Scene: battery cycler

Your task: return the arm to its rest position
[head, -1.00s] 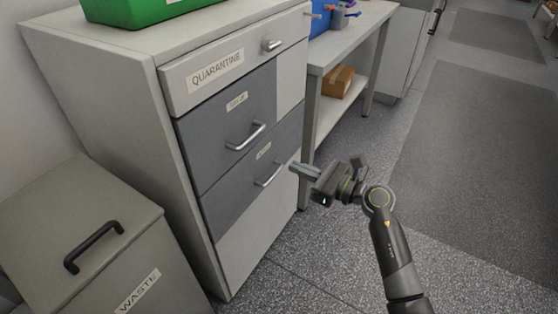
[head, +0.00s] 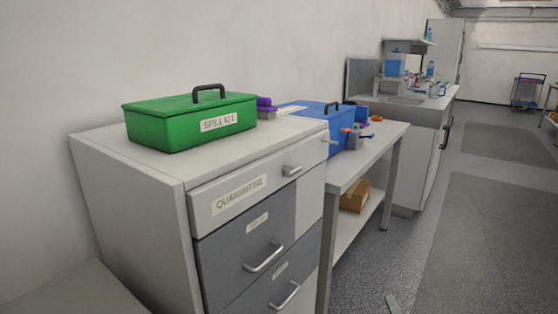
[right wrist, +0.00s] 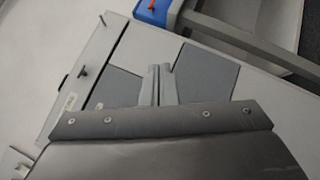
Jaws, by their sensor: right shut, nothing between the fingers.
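My right gripper (right wrist: 160,84) is shut and empty in the right wrist view, its two fingers side by side in front of the cabinet's drawers. The rest of the right arm is out of the head view. My left gripper is in neither view.
The cabinet's drawers, the top one labelled QUARANTINE (head: 238,195), look closed. A green spill kit (head: 180,120) stands on top. Beside it is a bench (head: 375,150) with a blue box (head: 312,118) and a cardboard box (head: 354,196) below. Floor at right is clear.

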